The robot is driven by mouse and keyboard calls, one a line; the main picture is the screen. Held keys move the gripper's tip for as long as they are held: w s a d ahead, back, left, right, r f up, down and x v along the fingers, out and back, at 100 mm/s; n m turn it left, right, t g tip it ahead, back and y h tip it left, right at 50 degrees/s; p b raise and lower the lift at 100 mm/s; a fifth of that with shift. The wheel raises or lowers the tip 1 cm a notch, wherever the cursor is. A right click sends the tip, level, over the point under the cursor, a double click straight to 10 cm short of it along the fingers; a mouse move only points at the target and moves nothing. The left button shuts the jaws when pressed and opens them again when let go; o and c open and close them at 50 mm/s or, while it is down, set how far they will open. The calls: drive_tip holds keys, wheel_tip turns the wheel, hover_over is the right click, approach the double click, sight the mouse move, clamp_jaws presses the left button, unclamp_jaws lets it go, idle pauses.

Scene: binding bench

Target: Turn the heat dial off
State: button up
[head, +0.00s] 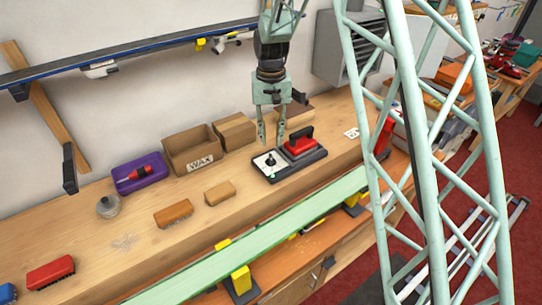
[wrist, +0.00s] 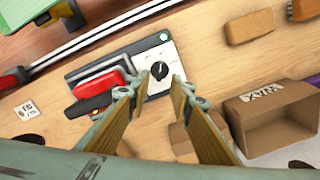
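The heat dial is a small black knob (wrist: 159,70) on a white plate (wrist: 161,54); it also shows in the head view (head: 270,161). The plate sits at one end of a dark base (head: 293,171) that carries a red iron with a black handle (head: 300,142). A small green spot (wrist: 163,37) shows near the plate's edge. My gripper (wrist: 166,78) is open, its fingers apart with the dial between the tips in the wrist view. In the head view my gripper (head: 271,142) hangs over the dial; I cannot tell whether it touches. The dial's marks are too small to read.
An open cardboard box labelled WAX (head: 197,160) and another box (head: 235,131) stand behind left. A purple tray (head: 140,177) and brushes (head: 173,212) lie farther left. A green-topped rail (head: 270,229) runs along the bench front. A small card (head: 352,133) lies right.

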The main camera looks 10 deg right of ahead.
sight(271, 158)
drive_tip(key=shift+f, duration=4.5)
clamp_jaws()
